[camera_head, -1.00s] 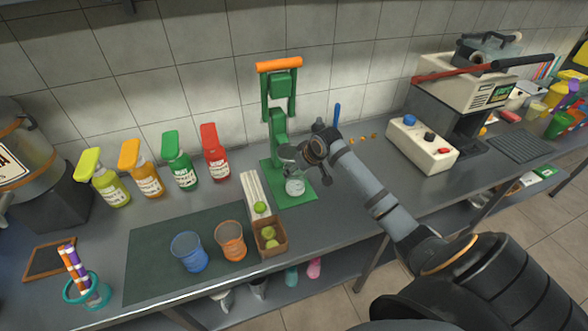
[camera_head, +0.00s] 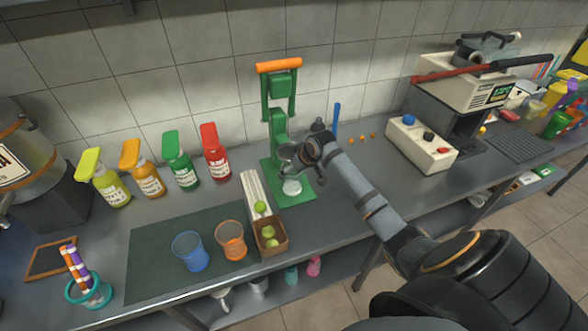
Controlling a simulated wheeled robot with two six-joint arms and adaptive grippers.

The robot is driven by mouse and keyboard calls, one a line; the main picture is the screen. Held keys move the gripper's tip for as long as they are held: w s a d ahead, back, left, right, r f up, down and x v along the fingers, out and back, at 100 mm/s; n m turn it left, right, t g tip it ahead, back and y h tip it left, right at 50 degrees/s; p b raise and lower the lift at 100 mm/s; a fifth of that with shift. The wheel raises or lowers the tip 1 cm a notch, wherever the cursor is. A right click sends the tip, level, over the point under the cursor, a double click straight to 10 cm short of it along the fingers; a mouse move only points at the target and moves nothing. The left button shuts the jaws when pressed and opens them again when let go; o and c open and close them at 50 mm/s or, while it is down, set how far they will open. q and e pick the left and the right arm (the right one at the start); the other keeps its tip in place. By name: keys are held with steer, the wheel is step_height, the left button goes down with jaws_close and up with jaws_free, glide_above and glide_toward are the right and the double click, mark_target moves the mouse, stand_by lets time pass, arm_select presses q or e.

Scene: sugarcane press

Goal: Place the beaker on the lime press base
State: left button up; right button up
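The clear glass beaker (camera_head: 292,187) stands upright on the green base plate (camera_head: 302,199) of the lime press, below its cup. The green lime press (camera_head: 280,110) has an orange handle at the top and stands against the tiled wall. My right gripper (camera_head: 300,165) is just above and behind the beaker, at the press column. Its fingers are small and partly hidden against the press, so I cannot tell whether they are open or touch the beaker. My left gripper is out of view.
A wooden box with limes (camera_head: 270,236), a blue cup (camera_head: 190,251) and an orange cup (camera_head: 231,240) stand at the front. Several sauce bottles (camera_head: 182,170) line the left. A white control box (camera_head: 422,145) stands right. The counter between press and control box is mostly clear.

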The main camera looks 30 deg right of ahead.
steer(key=v, duration=1.2)
